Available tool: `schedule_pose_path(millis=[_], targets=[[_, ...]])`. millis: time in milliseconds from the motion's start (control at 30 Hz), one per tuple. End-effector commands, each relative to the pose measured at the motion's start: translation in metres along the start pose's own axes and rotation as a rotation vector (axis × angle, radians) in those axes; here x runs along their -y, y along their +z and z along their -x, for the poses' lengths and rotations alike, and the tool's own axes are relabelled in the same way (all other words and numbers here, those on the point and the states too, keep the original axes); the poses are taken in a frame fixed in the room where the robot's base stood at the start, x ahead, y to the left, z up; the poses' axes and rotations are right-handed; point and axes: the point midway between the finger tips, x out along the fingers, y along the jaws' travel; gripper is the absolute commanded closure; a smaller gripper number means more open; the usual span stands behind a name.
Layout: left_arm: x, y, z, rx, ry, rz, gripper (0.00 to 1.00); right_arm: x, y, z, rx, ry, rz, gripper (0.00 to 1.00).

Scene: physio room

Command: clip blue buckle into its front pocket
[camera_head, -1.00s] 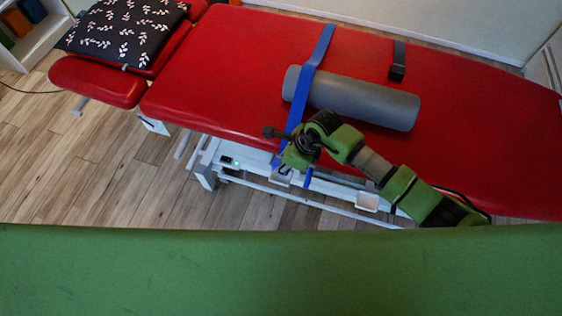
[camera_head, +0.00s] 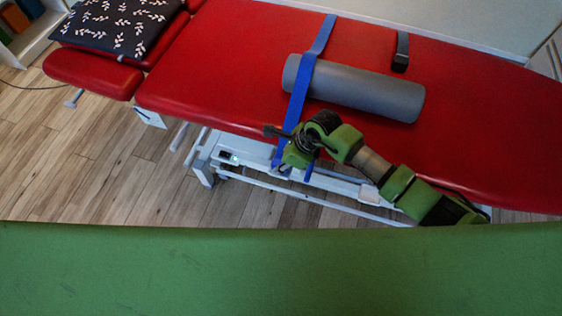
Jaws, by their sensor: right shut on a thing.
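The blue strap (camera_head: 298,90) runs across the red treatment table (camera_head: 215,65) and over the grey roll, then hangs down past the front edge. My right gripper (camera_head: 286,168) is at the strap's lower end, just below the table's front edge, shut on the blue buckle. The buckle itself is mostly hidden behind the gripper. A small white pocket (camera_head: 369,197) sits on the front of the frame to the right. Another white part behind the gripper is largely covered, so I cannot tell whether the buckle touches it. My left gripper is out of view.
The grey roll (camera_head: 375,97) lies on the table under the strap. A dark strap with a buckle (camera_head: 401,52) lies behind it. A patterned pillow (camera_head: 118,22) is at the left end. Wooden floor (camera_head: 75,165) is clear at left.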

Motion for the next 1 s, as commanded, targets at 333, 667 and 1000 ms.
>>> schedule_pose_path(millis=[333,667,1000], targets=[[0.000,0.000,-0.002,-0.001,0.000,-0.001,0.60,-0.005,-0.012,-0.008,-0.022,0.010,-0.002,0.53],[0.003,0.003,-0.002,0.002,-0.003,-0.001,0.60,-0.004,-0.013,-0.006,-0.024,0.008,-0.003,0.53],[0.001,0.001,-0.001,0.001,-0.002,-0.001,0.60,-0.001,-0.008,0.047,-0.014,-0.005,0.001,0.53]])
